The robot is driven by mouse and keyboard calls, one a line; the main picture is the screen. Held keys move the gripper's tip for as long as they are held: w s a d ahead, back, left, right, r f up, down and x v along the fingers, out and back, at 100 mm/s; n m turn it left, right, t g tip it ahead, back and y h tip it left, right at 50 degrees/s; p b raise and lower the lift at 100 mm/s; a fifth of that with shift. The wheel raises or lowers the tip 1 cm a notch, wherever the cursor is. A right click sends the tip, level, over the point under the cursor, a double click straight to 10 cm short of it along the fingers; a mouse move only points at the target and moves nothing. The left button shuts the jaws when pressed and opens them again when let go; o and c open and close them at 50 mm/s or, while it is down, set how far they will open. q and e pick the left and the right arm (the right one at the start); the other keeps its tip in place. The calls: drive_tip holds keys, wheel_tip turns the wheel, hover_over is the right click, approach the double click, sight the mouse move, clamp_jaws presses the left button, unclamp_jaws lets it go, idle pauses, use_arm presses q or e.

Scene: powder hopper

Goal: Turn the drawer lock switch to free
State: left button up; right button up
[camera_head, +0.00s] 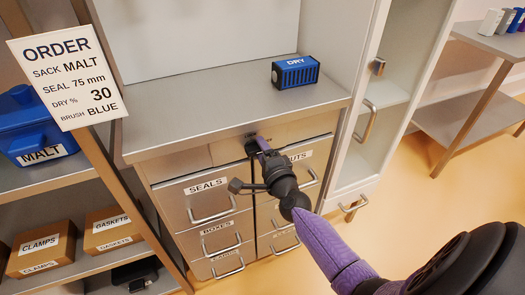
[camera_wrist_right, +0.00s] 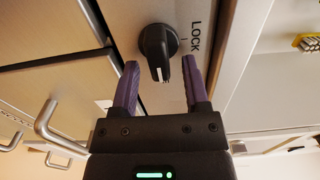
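The lock switch is a black knob (camera_wrist_right: 158,48) with a white line on it, on the grey panel (camera_wrist_right: 195,85) above the drawers. In the right wrist view the word LOCK (camera_wrist_right: 196,35) and a small tick sit to its right. The white line faces the lower side of that view; its exact setting is hard to tell. My right gripper (camera_wrist_right: 161,88) is open, with one purple finger on each side of the knob and gaps visible. In the head view my right gripper (camera_head: 262,145) reaches the panel and mostly hides the knob. My left gripper is not in view.
Below are drawers with handles, labelled SEALS (camera_head: 206,185) and others. A blue DRY box (camera_head: 295,71) stands on the counter (camera_head: 190,100).

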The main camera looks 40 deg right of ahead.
drive_tip(key=shift+s, duration=0.1)
drive_tip(key=p+v, duration=0.1)
drive_tip(key=v, duration=0.8)
drive_tip(key=shift+s+a+p, duration=0.15)
drive_tip(key=shift+s+p, duration=0.15)
drive_tip(key=shift+p, duration=0.1)
